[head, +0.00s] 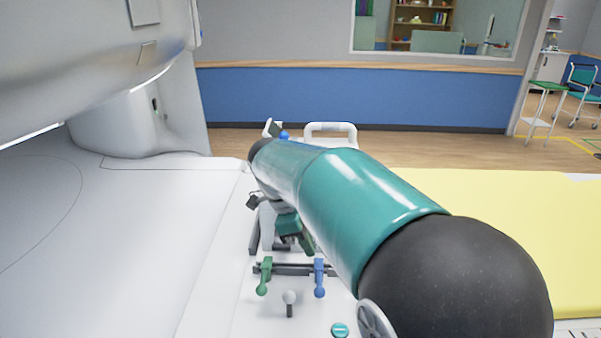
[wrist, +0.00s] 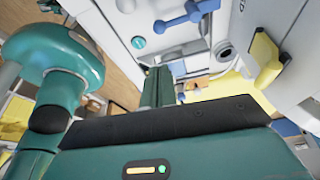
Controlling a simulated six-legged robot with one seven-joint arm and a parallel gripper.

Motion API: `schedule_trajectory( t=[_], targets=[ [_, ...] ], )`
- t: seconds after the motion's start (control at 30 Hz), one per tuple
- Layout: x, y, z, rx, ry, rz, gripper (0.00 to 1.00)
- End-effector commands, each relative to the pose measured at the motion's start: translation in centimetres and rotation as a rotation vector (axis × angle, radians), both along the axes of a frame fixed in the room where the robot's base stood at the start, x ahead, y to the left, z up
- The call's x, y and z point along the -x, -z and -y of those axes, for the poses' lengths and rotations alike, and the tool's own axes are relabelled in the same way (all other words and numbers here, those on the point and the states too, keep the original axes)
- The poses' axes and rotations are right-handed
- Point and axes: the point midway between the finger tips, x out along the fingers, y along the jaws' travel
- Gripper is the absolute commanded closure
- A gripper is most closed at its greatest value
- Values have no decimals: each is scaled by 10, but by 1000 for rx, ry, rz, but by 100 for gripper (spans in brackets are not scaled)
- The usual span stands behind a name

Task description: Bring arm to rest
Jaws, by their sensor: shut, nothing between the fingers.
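My teal arm crosses the head view from the lower right to the middle, above a white surface with levers. My gripper (wrist: 158,72) shows in the wrist view as narrow teal fingers, shut together with nothing between them. In the head view, dark and green parts at its end (head: 292,232) show partly below the arm, just behind the levers. A green-knobbed lever (head: 264,277) and a blue-knobbed lever (head: 319,278) stand side by side. The blue lever also shows in the wrist view (wrist: 186,16). I cannot tell whether the gripper touches anything.
A short grey-knobbed lever (head: 289,302) and a round teal button (head: 340,330) are in front. The large white magnet housing (head: 90,50) fills the left. A yellow pad (head: 490,230) lies on the right, partly behind my arm. Wooden floor (head: 400,150) is open behind.

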Motion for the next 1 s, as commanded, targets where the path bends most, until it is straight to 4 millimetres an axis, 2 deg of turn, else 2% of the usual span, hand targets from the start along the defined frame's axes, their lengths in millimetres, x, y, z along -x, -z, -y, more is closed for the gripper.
schedule_trajectory(
  t=[0.17, 0.3, 0.53, 0.8, 1.0],
  targets=[
    [17, -14, 25, -80, -150, -16, 100],
    [45, -27, 54, -172, -401, -18, 100],
    [98, -40, 91, -228, -853, 38, 100],
    [161, -37, 118, -100, -1367, 117, 100],
    [193, -26, 129, 63, -1642, 122, 100]
  ],
)
